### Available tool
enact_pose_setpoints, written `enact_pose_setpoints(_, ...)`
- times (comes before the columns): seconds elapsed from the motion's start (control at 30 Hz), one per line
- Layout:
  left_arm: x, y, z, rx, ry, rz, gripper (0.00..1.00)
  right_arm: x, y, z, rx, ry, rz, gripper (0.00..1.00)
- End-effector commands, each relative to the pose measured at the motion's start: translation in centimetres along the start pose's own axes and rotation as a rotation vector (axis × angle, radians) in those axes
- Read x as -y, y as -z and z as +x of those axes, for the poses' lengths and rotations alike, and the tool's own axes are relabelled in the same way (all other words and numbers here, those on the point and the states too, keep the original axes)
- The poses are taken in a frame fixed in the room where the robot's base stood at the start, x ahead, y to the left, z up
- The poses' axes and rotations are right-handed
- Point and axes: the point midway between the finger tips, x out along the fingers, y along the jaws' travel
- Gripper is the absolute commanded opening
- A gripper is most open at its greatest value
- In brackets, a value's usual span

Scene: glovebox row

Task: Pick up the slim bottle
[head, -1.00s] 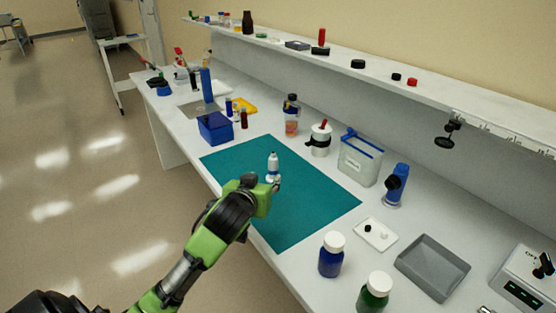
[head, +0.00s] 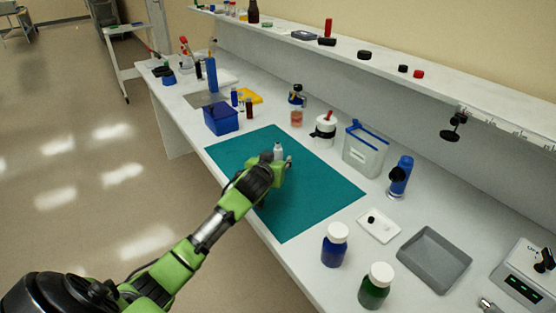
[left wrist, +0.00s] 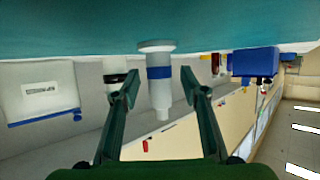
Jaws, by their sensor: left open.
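The slim bottle (head: 278,151) is white with a blue band and stands upright on the teal mat (head: 330,188). In the head view its lower part is hidden behind my left gripper (head: 284,164). In the left wrist view, which is upside down, the bottle (left wrist: 158,88) shows between the two spread fingers of my left gripper (left wrist: 160,84), with clear space on both sides. The left gripper is open and empty; I cannot tell how far the bottle reaches between the fingertips. My right gripper is not in view.
A blue box (head: 221,118) stands left of the mat. A clear blue-rimmed container (head: 364,152) and a white jar (head: 324,132) stand behind it. A blue bottle (head: 334,246) and a green bottle (head: 375,287) stand near the front edge. The mat's right part is clear.

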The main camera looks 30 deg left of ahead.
Motion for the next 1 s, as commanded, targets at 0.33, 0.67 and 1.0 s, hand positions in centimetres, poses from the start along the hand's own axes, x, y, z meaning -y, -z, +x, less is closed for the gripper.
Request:
enact_pose_setpoints(0.33, -0.1, 0.0, 1.7, -0.001, -0.001, 0.0, 0.4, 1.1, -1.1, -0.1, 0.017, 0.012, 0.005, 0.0)
enact_pose_setpoints(0.67, -0.1, 0.0, 1.7, 0.0, -0.001, 0.0, 0.0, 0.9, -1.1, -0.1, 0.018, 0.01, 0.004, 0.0)
enact_pose_setpoints(1.0, -0.1, 0.3, 1.6, -0.002, -0.001, 0.0, 0.0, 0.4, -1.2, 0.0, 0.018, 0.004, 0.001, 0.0)
